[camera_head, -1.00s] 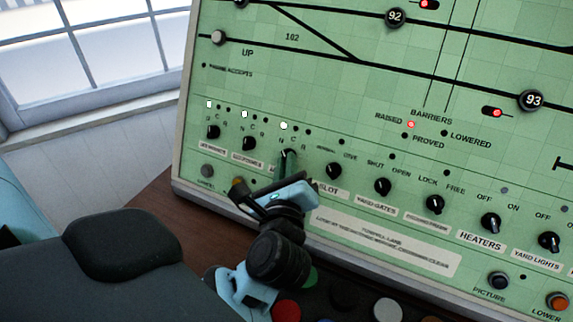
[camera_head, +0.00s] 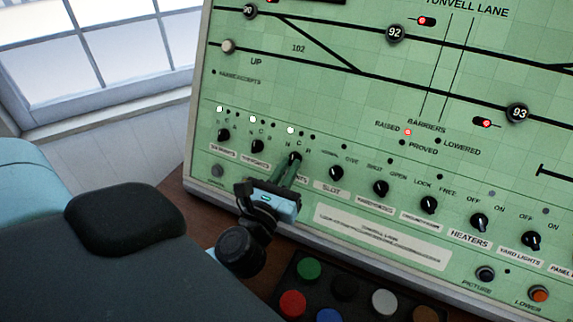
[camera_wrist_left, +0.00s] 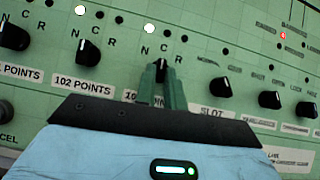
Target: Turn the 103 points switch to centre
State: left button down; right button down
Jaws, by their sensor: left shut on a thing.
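The 103 points switch (camera_head: 296,157) is a small black knob on the green panel, third from the left in its row. Its white N lamp (camera_wrist_left: 149,28) is lit; the C and R lamps beside it are dark. My left gripper (camera_wrist_left: 160,72) has its green fingers on both sides of the knob and is shut on it. It also shows in the head view (camera_head: 288,172), coming from below. The fingers hide most of the knob, so its exact pointing is hard to tell. Its label is partly covered. My right gripper is not in view.
The 102 points switch (camera_wrist_left: 88,52) is close on the left, and the slot switch (camera_wrist_left: 220,87) is on the right. Coloured buttons sit in a dark box (camera_head: 345,289) below the panel. A window (camera_head: 90,60) is at the left.

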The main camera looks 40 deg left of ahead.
pick_arm(q)
jog(key=shift+m, duration=0.3)
jog(key=c, duration=1.5)
grip_release()
jog(key=shift+h, duration=0.3)
jog(key=shift+s+f, duration=0.15)
jog(key=shift+s, duration=0.2)
jog(key=shift+b+v, duration=1.05)
jog(key=shift+v, duration=2.45)
